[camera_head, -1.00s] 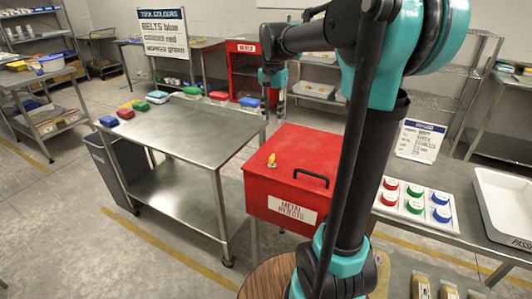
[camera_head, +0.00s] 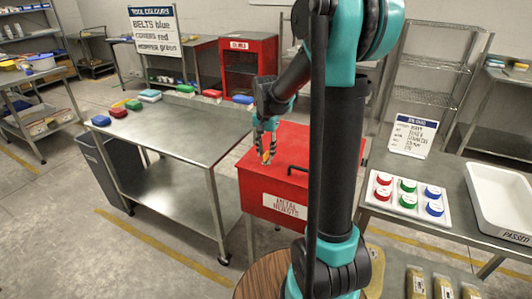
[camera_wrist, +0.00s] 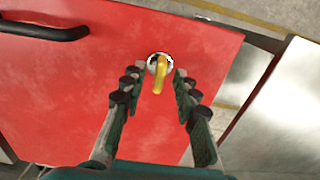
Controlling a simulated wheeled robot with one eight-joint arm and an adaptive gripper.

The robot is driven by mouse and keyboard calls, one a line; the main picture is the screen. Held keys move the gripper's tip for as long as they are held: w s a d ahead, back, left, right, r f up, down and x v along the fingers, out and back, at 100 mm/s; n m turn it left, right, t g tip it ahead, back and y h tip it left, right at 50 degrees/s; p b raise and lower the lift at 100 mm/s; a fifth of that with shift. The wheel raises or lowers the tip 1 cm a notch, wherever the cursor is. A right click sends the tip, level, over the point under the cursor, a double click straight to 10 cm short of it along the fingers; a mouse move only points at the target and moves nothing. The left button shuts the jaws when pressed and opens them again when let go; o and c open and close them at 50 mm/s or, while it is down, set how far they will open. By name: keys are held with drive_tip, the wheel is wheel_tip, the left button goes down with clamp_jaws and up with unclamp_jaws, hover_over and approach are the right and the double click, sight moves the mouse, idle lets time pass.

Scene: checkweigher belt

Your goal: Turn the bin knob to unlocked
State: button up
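The bin knob (camera_wrist: 159,76) is a yellow lever on a round silver base, set in the red lid of the metal rejects bin (camera_head: 272,203). In the wrist view its lever points toward the bottom of the picture. My gripper (camera_wrist: 157,84) is open, with one finger on each side of the knob and gaps visible between. In the head view my gripper (camera_head: 265,148) points down over the knob, which it partly covers. I cannot tell the exact height of the fingertips above the lid.
A black handle (camera_wrist: 48,31) stands up from the same lid. A steel table (camera_head: 170,130) with coloured boxes is to the left. A table on the right holds a button-like panel of coloured discs (camera_head: 408,196) and a white tray (camera_head: 500,203).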

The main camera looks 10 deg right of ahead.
drive_tip(key=shift+f, duration=0.3)
drive_tip(key=shift+c, duration=0.5)
clamp_jaws()
